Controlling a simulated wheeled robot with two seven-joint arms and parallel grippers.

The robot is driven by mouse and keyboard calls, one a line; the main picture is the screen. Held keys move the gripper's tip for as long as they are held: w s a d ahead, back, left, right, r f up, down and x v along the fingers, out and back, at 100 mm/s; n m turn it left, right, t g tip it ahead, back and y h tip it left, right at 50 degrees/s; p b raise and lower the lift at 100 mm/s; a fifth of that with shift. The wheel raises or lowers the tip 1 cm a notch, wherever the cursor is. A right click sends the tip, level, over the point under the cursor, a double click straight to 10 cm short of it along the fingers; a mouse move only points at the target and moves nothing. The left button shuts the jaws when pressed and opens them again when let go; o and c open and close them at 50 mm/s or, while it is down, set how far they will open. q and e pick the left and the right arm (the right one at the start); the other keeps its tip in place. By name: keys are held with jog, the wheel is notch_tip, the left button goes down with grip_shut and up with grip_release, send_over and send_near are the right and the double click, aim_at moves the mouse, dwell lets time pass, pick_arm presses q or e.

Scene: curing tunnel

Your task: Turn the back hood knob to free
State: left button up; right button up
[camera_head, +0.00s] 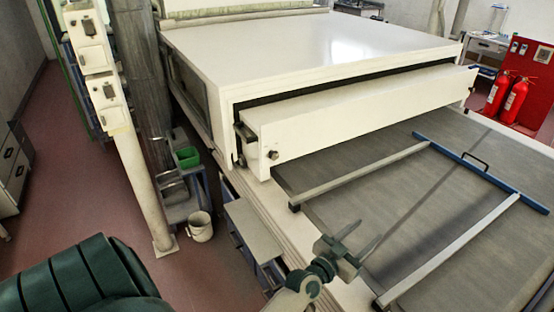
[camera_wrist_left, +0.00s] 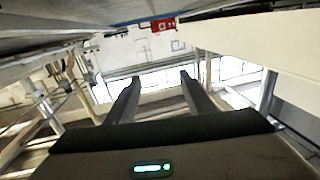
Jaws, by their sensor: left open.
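The white hood (camera_head: 360,117) is a long box-like cover across the front of the large white tunnel (camera_head: 310,45). A small dark round knob (camera_head: 273,155) sits on the hood's front face near its left end. A dark fitting (camera_head: 245,131) shows at the hood's left end, just behind it; I cannot tell whether it is a second knob. My left gripper (camera_head: 372,230) is open and empty, in front of and below the hood, to the right of the knob and well apart from it. Its two dark fingers (camera_wrist_left: 160,80) show spread in the left wrist view. My right gripper is out of view.
A frame with a blue bar (camera_head: 480,172) and pale rails lies on the grey conveyor belt (camera_head: 420,220). A pale post (camera_head: 140,180) with switch boxes stands at left. A white bucket (camera_head: 199,226) is on the floor. Red extinguishers (camera_head: 515,102) stand at far right.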

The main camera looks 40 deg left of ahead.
pick_arm(q)
jog(key=w+a+r+n+y, duration=0.3)
jog(key=w+a+n+y, duration=0.15)
jog(key=a+y, duration=0.3)
jog(key=w+a+r+n+y, duration=0.3)
jog(key=a+n+y, duration=0.35)
jog(key=a, duration=0.25)
jog(key=s+a+f+n+g+y, duration=0.4)
jog(key=a+n+g, duration=0.3)
jog(key=g, duration=0.6)
jog(key=shift+a+f+y, duration=0.7)
jog(key=shift+a, duration=0.25)
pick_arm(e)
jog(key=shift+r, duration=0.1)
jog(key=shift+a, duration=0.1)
